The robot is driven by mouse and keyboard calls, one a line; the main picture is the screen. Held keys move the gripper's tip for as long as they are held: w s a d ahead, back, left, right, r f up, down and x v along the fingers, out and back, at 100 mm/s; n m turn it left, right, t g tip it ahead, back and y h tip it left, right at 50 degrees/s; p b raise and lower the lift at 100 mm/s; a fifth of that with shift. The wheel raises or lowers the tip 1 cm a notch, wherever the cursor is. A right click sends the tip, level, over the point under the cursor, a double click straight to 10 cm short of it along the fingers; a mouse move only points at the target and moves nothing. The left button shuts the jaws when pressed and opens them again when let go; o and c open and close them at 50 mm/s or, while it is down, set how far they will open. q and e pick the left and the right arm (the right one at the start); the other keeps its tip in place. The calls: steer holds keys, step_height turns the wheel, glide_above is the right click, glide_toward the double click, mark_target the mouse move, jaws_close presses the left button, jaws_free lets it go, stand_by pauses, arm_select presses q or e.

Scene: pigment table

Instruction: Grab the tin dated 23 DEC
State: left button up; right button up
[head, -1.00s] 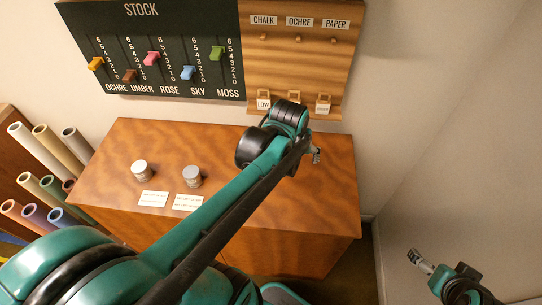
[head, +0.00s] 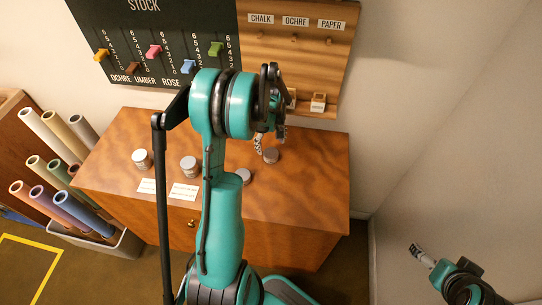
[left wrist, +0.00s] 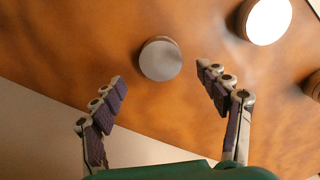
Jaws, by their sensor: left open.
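Several round tins stand on the wooden table (head: 300,215). Two greyish tins, one nearer (head: 243,175) and one farther right (head: 271,155), are beside my left arm. No date is readable on any tin. My left gripper (head: 269,140) is open and empty above the table's right half. In the left wrist view, a grey-lidded tin (left wrist: 160,59) lies just beyond and between its open fingers (left wrist: 162,79). My right gripper (head: 418,252) is far from the tins, at lower right.
Two written cards (head: 147,186) (head: 183,192) lie in front of the left tins, too small to read. A stock board (head: 130,40) and a wooden peg board (head: 300,60) hang behind. Paper rolls (head: 50,135) stand at the left. A wall is at the right.

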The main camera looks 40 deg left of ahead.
mark_target(271, 153)
arm_select(q)
steer(key=f, duration=0.2)
steer(key=f+b, duration=0.1)
steer(key=f, duration=0.1)
steer(key=shift+s+d+f, duration=0.2)
steer(key=shift+f, duration=0.2)
steer(key=c, duration=1.3)
steer(key=shift+r, duration=0.15)
